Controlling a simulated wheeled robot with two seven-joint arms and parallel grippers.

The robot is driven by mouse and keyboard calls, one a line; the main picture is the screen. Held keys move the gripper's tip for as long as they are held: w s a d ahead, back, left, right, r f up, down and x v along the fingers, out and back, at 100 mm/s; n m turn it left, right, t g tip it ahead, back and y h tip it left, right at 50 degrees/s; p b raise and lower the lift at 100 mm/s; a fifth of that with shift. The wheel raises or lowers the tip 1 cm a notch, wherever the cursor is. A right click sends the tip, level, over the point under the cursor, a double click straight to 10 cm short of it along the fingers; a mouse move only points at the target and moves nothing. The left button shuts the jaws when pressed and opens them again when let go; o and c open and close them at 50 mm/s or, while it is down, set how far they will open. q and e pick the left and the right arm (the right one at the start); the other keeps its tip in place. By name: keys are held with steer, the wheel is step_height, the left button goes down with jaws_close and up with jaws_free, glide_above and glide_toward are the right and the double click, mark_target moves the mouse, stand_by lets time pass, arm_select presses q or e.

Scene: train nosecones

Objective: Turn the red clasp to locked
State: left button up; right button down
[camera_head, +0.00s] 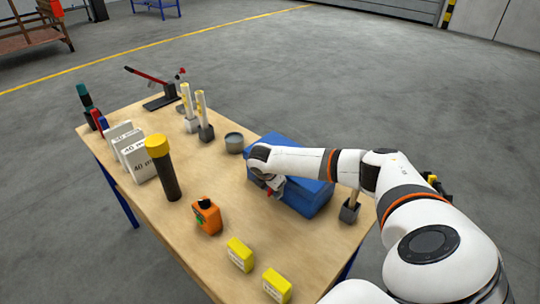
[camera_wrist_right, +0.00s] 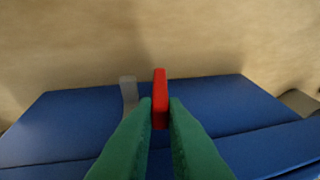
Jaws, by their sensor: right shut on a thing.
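The red clasp (camera_wrist_right: 160,90) stands out from the front of a blue box in the right wrist view, seen nearly edge-on. The green fingers of my right gripper (camera_wrist_right: 161,112) are on either side of it, shut on it. A grey metal piece (camera_wrist_right: 129,93) shows just left of the clasp. In the head view the blue box (camera_head: 308,197) sits on the workbench, and my right gripper (camera_head: 272,186) is at its near left side, with the clasp largely hidden there. My left gripper is not in view.
A small dark holder (camera_head: 350,210) stands right of the blue box. Bare wood lies before the box.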

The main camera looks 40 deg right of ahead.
steer(key=s+t, duration=0.1)
steer(key=t, duration=0.1)
steer(key=f+t, duration=0.1)
steer(key=t, duration=0.1)
steer(key=shift+s+m, duration=0.4)
steer(key=f+t+b, duration=0.1)
steer(key=t+b, duration=0.1)
steer(key=b, duration=0.1)
steer(key=s+f+m+t+b, duration=0.1)
steer(key=t+b, duration=0.1)
steer(key=b, duration=0.2)
steer(key=shift+d+f+t, duration=0.1)
steer(key=shift+t, duration=0.2)
steer(key=t+b, duration=0.1)
steer(key=b, duration=0.2)
steer(key=m+t+b, duration=0.1)
steer(key=t+b, duration=0.1)
steer(key=b, duration=0.2)
steer(key=f+t+b, duration=0.1)
steer(key=b, duration=0.2)
steer(key=shift+s+m+h+b, duration=0.3)
steer(key=shift+s+h+b, duration=0.05)
steer(key=shift+h, duration=0.05)
steer(key=shift+r+t+b, duration=0.2)
steer(key=shift+t+b, duration=0.4)
steer(key=shift+b, duration=0.15)
steer(key=shift+r, duration=0.1)
